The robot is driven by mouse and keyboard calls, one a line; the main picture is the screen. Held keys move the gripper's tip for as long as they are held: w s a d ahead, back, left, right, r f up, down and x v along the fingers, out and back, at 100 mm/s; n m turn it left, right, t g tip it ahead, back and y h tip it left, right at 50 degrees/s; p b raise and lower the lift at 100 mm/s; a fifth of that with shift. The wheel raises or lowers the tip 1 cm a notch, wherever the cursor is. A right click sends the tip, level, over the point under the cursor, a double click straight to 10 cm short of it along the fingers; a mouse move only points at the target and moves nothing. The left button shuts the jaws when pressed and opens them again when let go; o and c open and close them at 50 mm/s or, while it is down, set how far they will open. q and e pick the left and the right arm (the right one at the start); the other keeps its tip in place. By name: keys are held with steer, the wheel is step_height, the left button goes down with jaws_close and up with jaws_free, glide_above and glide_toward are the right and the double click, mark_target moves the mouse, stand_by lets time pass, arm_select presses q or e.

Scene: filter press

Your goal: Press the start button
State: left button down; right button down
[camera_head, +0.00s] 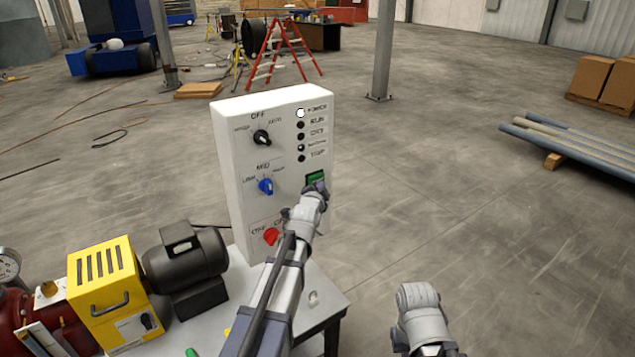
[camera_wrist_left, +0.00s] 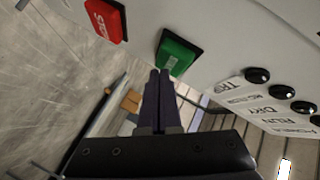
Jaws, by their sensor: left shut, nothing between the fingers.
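The white control box (camera_head: 230,150) stands on the table. Its green button (camera_head: 315,178) is low on the right of the front face, partly covered by my left gripper (camera_head: 318,187). In the left wrist view the green button (camera_wrist_left: 180,55) sits in a dark frame, just past the tips of my left gripper (camera_wrist_left: 159,74). The fingers are together and empty; whether they touch the button I cannot tell. A red STOP button (camera_wrist_left: 105,19) is beside it in the wrist view; in the head view my arm hides it. Of my right arm only a grey wrist part shows; its fingers do not.
The panel also has a black knob (camera_head: 261,137), a blue knob (camera_head: 266,186), a red knob (camera_head: 271,236) and a column of lamps (camera_head: 300,135), the top one lit white. A dark motor (camera_head: 185,262) and a yellow unit (camera_head: 105,290) stand left.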

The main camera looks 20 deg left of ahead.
arm_select(q)
steer(key=shift+w+a, duration=0.4)
steer(key=shift+a, duration=0.1)
stand_by(0.8)
steer(key=shift+s+d, duration=0.65)
steer(key=shift+d, duration=0.15)
stand_by(0.3)
steer(key=shift+s+d, duration=0.8)
steer(key=shift+d, duration=0.2)
steer(key=shift+s+d, duration=0.75)
steer(key=shift+d, duration=0.25)
